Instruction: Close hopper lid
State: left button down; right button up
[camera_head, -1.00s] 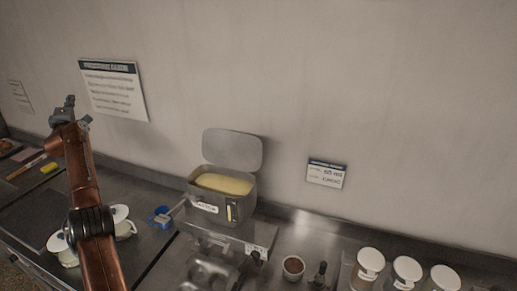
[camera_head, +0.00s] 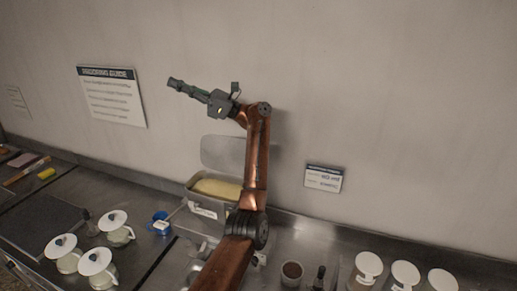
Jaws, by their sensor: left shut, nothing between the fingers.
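The hopper (camera_head: 203,207) is a grey box on the counter, filled with a pale yellow mass. Its grey lid (camera_head: 217,153) stands open, raised at the back towards the wall. My left gripper (camera_head: 174,84) is shut and empty, above the lid in the picture and pointing left. My left forearm crosses in front of the right part of the hopper and lid and hides them. I cannot tell how far the gripper is from the wall. My right gripper is not in view.
White-lidded pots (camera_head: 115,229) stand on the left counter, with a blue cup (camera_head: 160,222) beside the hopper. A brown-filled cup (camera_head: 291,272), a dark bottle (camera_head: 319,279) and white-lidded jars (camera_head: 368,266) stand to the right.

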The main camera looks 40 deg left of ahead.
aim_at(231, 154)
pick_arm(q)
jog(key=w+d+f+m+t+y+b, duration=0.15)
jog(key=w+d+f+t+y, duration=0.25)
jog(key=w+d+f+t, duration=1.8)
jog(key=s+a+f+n+g+h+p, duration=0.3)
jog(key=a+f+n+g+p, duration=0.1)
jog(key=a+n+p, duration=0.2)
jog(key=shift+s+a+h+p, duration=0.4)
jog(key=shift+a+p, duration=0.1)
jog(key=shift+a, duration=0.45)
jog(key=shift+f, duration=0.1)
